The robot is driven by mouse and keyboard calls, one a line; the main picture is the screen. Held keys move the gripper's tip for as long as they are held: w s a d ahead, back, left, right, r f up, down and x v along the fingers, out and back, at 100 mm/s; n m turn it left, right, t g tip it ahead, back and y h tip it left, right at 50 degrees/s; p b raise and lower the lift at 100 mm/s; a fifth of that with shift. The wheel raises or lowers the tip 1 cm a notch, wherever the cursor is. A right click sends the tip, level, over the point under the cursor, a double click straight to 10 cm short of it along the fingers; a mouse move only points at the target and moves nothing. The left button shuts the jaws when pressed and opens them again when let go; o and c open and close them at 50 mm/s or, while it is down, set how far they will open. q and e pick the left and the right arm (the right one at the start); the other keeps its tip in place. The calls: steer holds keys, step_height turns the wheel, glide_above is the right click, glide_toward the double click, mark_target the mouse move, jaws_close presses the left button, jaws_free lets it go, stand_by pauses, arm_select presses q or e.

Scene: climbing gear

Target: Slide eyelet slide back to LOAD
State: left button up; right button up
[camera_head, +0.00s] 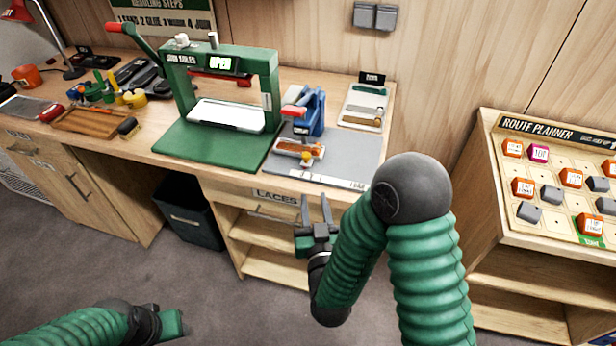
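A blue eyelet press (311,112) with a red-orange handle stands on a grey base plate (345,150) on the workbench. A pale slide carrying an orange-brown piece (299,149) sits in front of the press, on the plate. A white strip with small dark lettering (350,184) runs along the plate's front edge; the lettering looks like LOAD but is too small to be sure. My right gripper (315,200) is open and empty, its fingers pointing up in front of the bench edge, apart from the slide. My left gripper (176,323) is low at bottom left; its fingers are unclear.
A green press frame (272,75) with an OPEN display stands left of the blue press. A tray (364,104) lies behind the plate. A LACES drawer (275,196) and shelves sit below. The route planner board (555,170) is at right. A dark bin (187,205) stands under the bench.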

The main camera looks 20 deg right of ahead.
glide_toward(307, 160)
steer(key=x, duration=0.9)
steer(key=shift+d+f, duration=0.1)
steer(key=shift+c, duration=0.2)
jaws_close()
stand_by(0.7)
